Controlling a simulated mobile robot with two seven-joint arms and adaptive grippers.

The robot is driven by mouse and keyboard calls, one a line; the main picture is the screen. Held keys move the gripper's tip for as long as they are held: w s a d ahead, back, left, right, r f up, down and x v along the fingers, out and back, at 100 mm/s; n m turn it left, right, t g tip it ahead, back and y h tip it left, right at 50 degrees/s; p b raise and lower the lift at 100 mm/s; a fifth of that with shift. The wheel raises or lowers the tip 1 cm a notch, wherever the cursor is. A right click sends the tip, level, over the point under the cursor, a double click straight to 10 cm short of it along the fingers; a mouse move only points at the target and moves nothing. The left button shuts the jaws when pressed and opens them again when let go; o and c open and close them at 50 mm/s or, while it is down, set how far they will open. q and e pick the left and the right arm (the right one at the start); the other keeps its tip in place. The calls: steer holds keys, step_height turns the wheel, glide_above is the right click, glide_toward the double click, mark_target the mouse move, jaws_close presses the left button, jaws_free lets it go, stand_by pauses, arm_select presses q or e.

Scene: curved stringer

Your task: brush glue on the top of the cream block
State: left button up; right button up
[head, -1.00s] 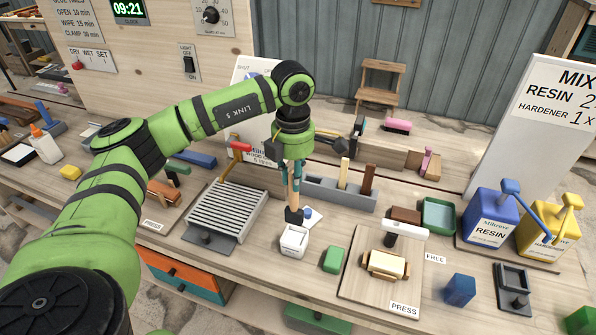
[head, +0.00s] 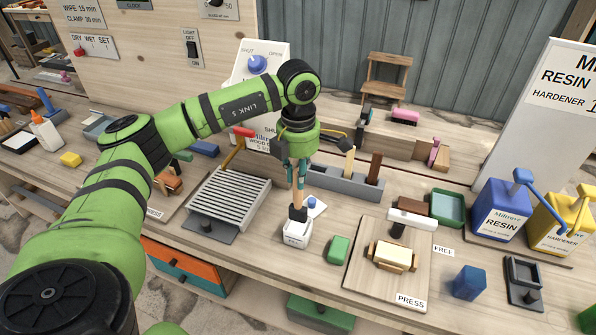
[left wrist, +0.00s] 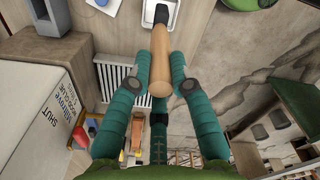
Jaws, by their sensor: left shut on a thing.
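My left gripper (head: 298,174) is shut on the wooden handle of a brush (head: 298,197). The brush hangs upright with its dark lower end at the mouth of a small white pot (head: 297,238); how deep its tip sits is hidden. In the left wrist view the gripper (left wrist: 160,75) has the round handle (left wrist: 160,62) between its teal fingers, and the dark end meets the white pot (left wrist: 148,12). The cream block (head: 395,257) lies in a brown wooden holder on a board at the right, apart from the brush. My right gripper is not in view.
A green block (head: 338,249) stands between pot and board (head: 357,283). A white-topped press (head: 411,219) stands behind the cream block. A slatted rack (head: 229,198) is left of the pot; a grey trough (head: 345,183) is behind. Resin (head: 498,215) and hardener (head: 556,225) cans stand right.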

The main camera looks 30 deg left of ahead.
mark_target(298, 198)
arm_select(q)
steer(key=shift+f+b, duration=1.05)
steer(key=shift+f, duration=0.55)
steer(key=shift+f+b, duration=1.35)
steer(key=shift+f, duration=0.6)
steer(key=shift+f+b, duration=0.4)
steer(key=shift+b, duration=0.05)
steer(key=shift+r+p, duration=3.55)
steer(key=shift+r, duration=1.9)
